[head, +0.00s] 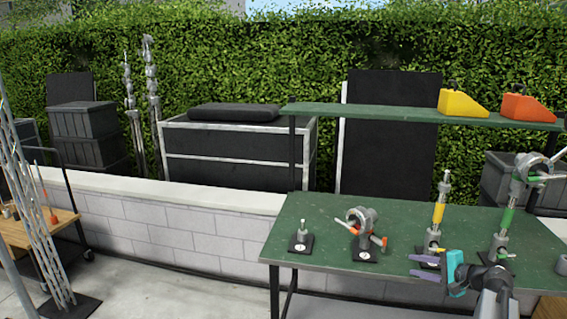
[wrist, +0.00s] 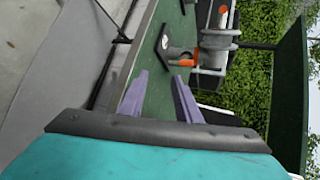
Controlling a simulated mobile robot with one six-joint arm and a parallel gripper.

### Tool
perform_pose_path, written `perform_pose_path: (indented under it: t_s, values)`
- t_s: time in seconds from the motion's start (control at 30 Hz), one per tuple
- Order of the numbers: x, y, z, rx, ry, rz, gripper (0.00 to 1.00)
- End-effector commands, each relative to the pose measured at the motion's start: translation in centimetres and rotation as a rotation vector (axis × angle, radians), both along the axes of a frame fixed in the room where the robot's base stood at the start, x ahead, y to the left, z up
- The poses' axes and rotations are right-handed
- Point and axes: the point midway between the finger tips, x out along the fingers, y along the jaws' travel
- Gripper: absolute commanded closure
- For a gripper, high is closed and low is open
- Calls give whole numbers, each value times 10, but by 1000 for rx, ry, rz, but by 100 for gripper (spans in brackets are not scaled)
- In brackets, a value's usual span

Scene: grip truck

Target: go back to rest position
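My gripper (head: 413,265) is at the right in the head view, near the front edge of the green table (head: 330,215). It has a teal body and two purple fingers that point left. The fingers are apart, and nothing shows between them. In the wrist view my gripper (wrist: 159,77) is also open and empty, with the green table top behind the fingers. A grey clamp with an orange handle (wrist: 212,45) lies beyond the fingertips there, apart from them. My arm covers part of the table's right front.
On the table stand a small spigot (head: 302,237), a grey clamp (head: 366,232), a yellow-banded post (head: 438,215) and a green-banded post (head: 508,215). A shelf (head: 360,113) above holds a yellow wedge (head: 462,103) and an orange wedge (head: 527,107).

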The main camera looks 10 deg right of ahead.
Motion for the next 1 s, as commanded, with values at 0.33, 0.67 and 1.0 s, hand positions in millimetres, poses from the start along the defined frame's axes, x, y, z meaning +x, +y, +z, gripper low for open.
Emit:
perform_pose_path:
  t_s: [0.33, 0.67, 1.0]
  values:
    - [8, 135, -119, -1, 176, 199, 70]
    - [-30, 256, -225, -52, 351, 406, 70]
    - [-112, 357, -325, -150, 536, 642, 70]
